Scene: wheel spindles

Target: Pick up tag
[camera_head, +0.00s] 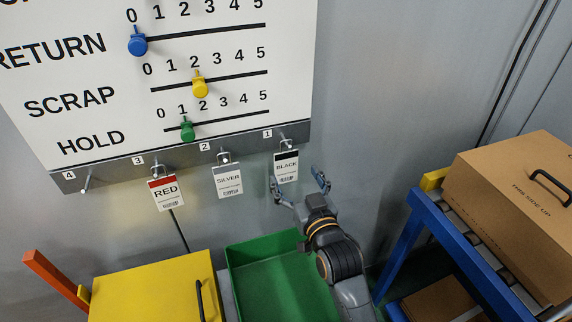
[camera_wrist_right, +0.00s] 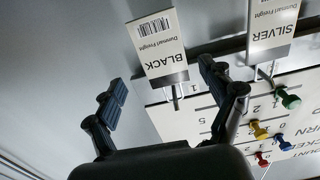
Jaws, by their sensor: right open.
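Three tags hang from numbered hooks on the rail under the white board. The black tag (camera_head: 286,168) hangs at hook 1, the silver tag (camera_head: 228,181) at hook 2 and the red tag (camera_head: 165,193) at hook 3. My right gripper (camera_head: 299,182) is open and empty, just below and around the black tag's right side in the head view. In the right wrist view the black tag (camera_wrist_right: 159,47) appears upside down beyond the open fingers (camera_wrist_right: 160,92), apart from them. The silver tag (camera_wrist_right: 271,30) is to its right. My left gripper is not in view.
The board (camera_head: 110,60) carries blue, yellow and green sliding pegs. Hook 4 (camera_head: 86,185) is empty. Below are a green bin (camera_head: 275,275) and a yellow case (camera_head: 150,290). A cardboard box (camera_head: 515,205) sits on a blue-framed roller stand (camera_head: 465,260) at right.

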